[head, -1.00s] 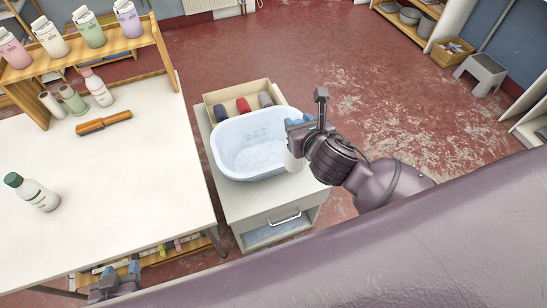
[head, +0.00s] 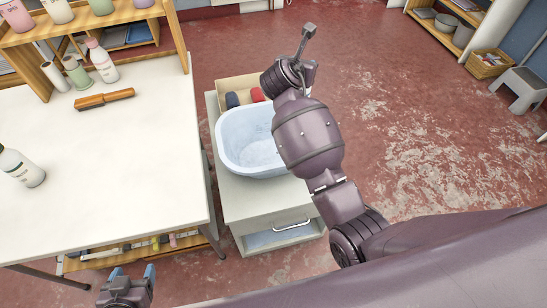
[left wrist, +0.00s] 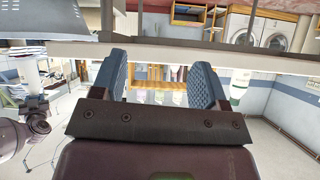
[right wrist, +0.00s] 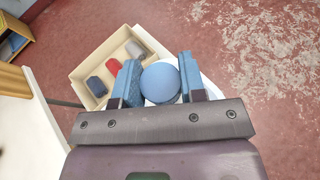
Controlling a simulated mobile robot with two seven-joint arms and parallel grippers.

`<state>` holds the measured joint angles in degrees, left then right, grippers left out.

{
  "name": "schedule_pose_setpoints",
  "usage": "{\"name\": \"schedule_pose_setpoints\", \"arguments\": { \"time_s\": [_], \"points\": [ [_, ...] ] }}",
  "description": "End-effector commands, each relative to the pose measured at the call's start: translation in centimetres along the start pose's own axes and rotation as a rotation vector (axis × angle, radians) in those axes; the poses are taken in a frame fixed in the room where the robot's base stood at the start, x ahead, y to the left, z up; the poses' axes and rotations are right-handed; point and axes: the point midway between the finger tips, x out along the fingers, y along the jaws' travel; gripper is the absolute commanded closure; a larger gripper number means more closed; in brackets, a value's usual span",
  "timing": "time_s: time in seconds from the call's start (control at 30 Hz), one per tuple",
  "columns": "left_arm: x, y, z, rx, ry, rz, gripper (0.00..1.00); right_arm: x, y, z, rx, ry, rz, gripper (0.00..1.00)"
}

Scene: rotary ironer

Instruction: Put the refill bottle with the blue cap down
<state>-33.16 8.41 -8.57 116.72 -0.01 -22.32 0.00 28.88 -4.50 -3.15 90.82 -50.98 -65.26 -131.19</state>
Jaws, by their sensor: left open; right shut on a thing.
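The refill bottle's round blue cap (right wrist: 160,82) shows between the blue fingers of my right gripper (right wrist: 159,84) in the right wrist view. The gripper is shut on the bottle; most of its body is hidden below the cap. In the head view my right arm covers the bottle, and the right fingers are hidden behind the hand near the far side of the pale blue basin (head: 232,150). My left gripper (head: 133,273) is open and empty, low in front of the white table; its spread fingers also show in the left wrist view (left wrist: 160,85).
The basin stands on a white drawer cabinet (head: 245,205). Behind it, an open box (right wrist: 92,62) holds dark blue, red and grey pieces. The white table (head: 110,170) carries a brush (head: 104,98), several bottles and a wooden shelf. Red floor lies open to the right.

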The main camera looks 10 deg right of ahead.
Motion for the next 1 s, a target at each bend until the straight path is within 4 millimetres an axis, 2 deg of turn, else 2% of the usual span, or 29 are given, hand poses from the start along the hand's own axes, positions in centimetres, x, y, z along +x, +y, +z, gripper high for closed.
{"name": "schedule_pose_setpoints", "arguments": {
  "time_s": [0.03, 0.1, 0.27, 0.4, 0.7, 0.83, 1.0],
  "points": [
    [0.2, 0.1, 0.6, 0.001, -0.007, 0.001, 0.33, 0.3, 0.6, -0.9, 0.002, 0.005, -0.007, 0.98],
    [0.2, 0.1, 0.8, 0.001, -0.009, 0.001, 0.33, 0.5, 1.0, -1.3, 0.006, 0.002, -0.014, 0.98],
    [0.5, 0.2, 1.7, 0.001, -0.023, 0.003, 0.33, 1.3, 1.2, -3.1, 0.006, 0.002, -0.02, 0.98],
    [1.0, 0.4, 2.8, 0.002, -0.041, 0.006, 0.33, 2.5, 1.2, -6.2, 0.003, 0.005, -0.02, 0.98],
    [2.3, 0.9, 3.4, 0.008, -0.044, 0.018, 0.33, 5.0, 1.2, -12.2, 0.004, 0.006, -0.019, 0.98],
    [2.5, 1.0, 3.7, 0.01, -0.049, 0.02, 0.33, 5.7, 1.2, -13.8, 0.005, 0.003, -0.018, 0.98],
    [2.6, 0.9, 4.0, 0.014, -0.054, 0.021, 0.33, 6.0, 1.2, -14.5, 0.008, -0.002, -0.017, 0.98]
  ]
}}
